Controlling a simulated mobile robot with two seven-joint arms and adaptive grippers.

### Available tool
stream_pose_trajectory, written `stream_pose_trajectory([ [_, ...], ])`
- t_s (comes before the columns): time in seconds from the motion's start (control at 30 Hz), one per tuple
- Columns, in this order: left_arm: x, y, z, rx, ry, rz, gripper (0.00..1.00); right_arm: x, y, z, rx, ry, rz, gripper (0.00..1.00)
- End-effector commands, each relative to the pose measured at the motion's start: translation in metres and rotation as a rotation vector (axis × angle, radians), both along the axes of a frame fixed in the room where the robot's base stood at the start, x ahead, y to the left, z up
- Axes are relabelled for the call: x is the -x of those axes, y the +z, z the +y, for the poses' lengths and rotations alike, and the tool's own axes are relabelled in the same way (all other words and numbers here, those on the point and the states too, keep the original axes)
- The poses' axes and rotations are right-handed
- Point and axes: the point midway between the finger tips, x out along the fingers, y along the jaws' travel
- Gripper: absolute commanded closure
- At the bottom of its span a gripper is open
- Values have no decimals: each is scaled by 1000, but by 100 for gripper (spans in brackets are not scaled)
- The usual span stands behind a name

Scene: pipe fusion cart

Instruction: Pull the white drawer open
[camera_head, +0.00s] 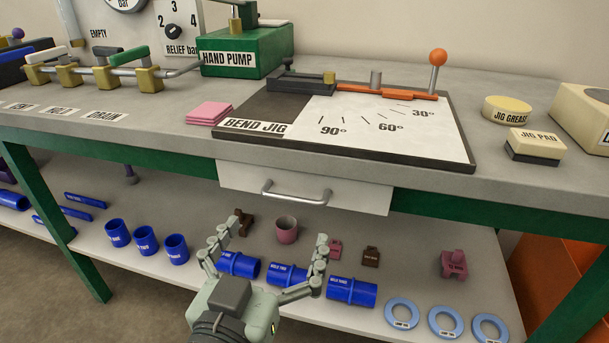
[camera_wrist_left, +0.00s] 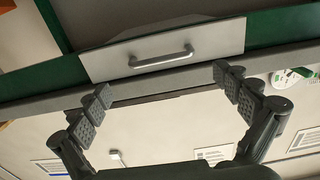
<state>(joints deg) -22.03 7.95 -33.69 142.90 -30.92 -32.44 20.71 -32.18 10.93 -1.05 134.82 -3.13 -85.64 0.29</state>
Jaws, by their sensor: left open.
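The white drawer (camera_head: 345,190) sits under the grey bench top, below the bend jig board, and looks shut. Its silver bar handle (camera_head: 297,196) runs across its front. In the left wrist view the drawer front (camera_wrist_left: 220,40) and its handle (camera_wrist_left: 161,57) lie beyond the fingertips, between the two fingers. My left gripper (camera_head: 268,250) is open and empty, in front of and below the handle and apart from it. It also shows in the left wrist view (camera_wrist_left: 165,83). My right gripper is not in view.
The lower shelf (camera_head: 400,270) holds blue pipe pieces (camera_head: 351,291), blue rings (camera_head: 446,322) and small maroon parts (camera_head: 454,264). On the bench top stand the bend jig (camera_head: 400,130) and a green hand pump (camera_head: 245,55). Green legs (camera_head: 75,225) frame the cart.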

Motion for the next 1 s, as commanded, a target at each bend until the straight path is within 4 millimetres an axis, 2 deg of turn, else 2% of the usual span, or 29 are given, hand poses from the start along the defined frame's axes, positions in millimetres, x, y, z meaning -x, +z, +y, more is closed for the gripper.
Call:
stream_pose_trajectory([
  [0.17,-10,2,-4,1,-1,-4,0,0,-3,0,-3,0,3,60],
  [0.4,-48,2,-16,1,0,-4,0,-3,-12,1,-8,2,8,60],
  [0.6,-69,1,-23,1,-1,-2,0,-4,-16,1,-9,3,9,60],
  [0.93,-74,0,-24,1,-1,0,0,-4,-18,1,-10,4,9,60],
  [1.0,-74,0,-24,1,-1,0,6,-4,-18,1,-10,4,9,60],
])
